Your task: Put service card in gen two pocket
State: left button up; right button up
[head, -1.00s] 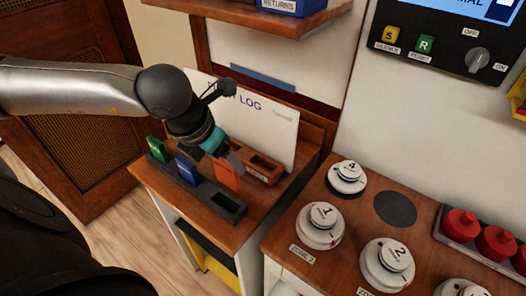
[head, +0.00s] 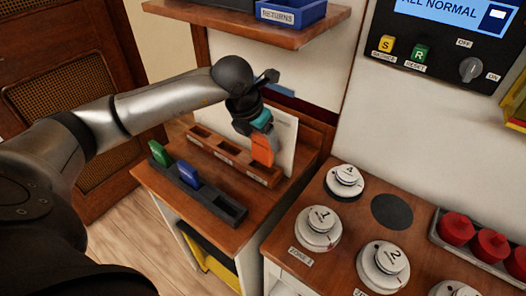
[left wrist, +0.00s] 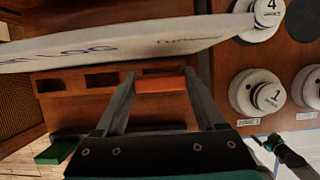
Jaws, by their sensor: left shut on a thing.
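My left gripper (head: 262,136) is shut on an orange card (head: 263,150), which hangs upright over the right end of the wooden rack (head: 200,136) in the head view. In the left wrist view the orange card (left wrist: 160,85) sits between the fingers at the rack's rightmost pocket. I cannot tell whether its lower edge is inside the pocket. The other two pockets are empty, and the rack's labels are too small to read. What seems to be my right gripper (left wrist: 272,143) shows small at the lower right of the left wrist view; its fingers are unclear.
A dark rack (head: 213,198) in front holds a green card (head: 159,154) and a blue card (head: 188,172); its right part is empty. A white log board (head: 284,132) stands close behind the wooden rack. A shelf (head: 230,25) hangs above. Round detectors stand right.

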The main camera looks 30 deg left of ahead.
aim_at(260, 149)
pick_arm(q)
notch_tip(260, 149, down, 5)
jog(key=shift+r, duration=0.15)
jog(key=shift+w+f, duration=0.2)
jog(key=shift+f, duration=0.1)
jog(key=shift+f+b, duration=0.2)
jog(key=shift+b, duration=0.1)
jog(key=o, duration=1.3)
jog(key=shift+r, duration=0.1)
jog(key=shift+o, duration=0.2)
